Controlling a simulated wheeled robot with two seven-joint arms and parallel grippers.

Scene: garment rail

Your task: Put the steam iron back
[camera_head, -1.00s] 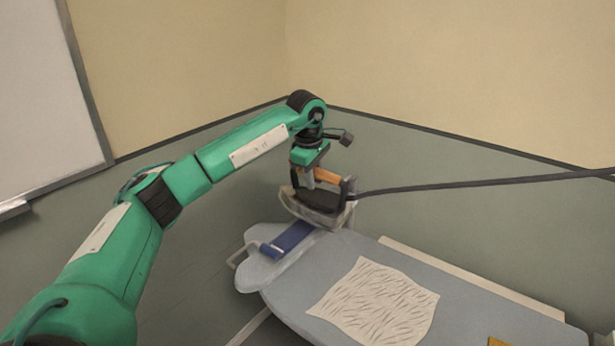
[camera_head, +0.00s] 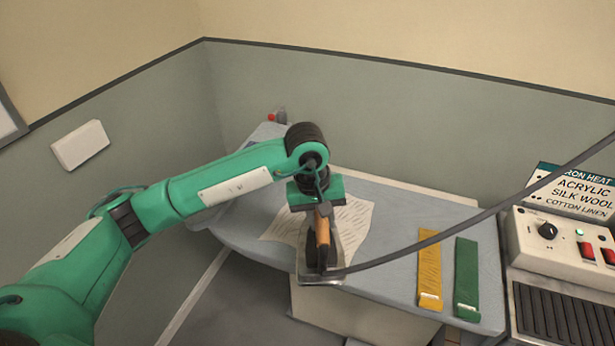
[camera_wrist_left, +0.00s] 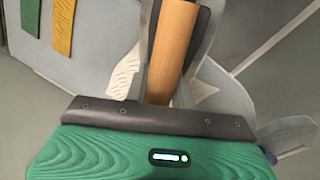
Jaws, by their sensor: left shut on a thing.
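The steam iron (camera_head: 320,262) hangs under my left gripper (camera_head: 322,212), over the front edge of the ironing board (camera_head: 385,205). It has a dark body, a pale metal sole and an orange-brown handle. My left gripper is shut on that handle, which also shows in the left wrist view (camera_wrist_left: 174,50). A dark cord runs from the iron up to the right. A control unit (camera_head: 562,241) with a knob, red switches and a dark ribbed plate (camera_head: 565,318) stands at the right. My right gripper is not in view.
A pale patterned cloth (camera_head: 284,222) lies on the board, partly behind the iron. A yellow strip (camera_head: 430,262) and a green strip (camera_head: 466,275) lie on the board between the iron and the control unit. A heat sign (camera_head: 580,190) stands behind the unit.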

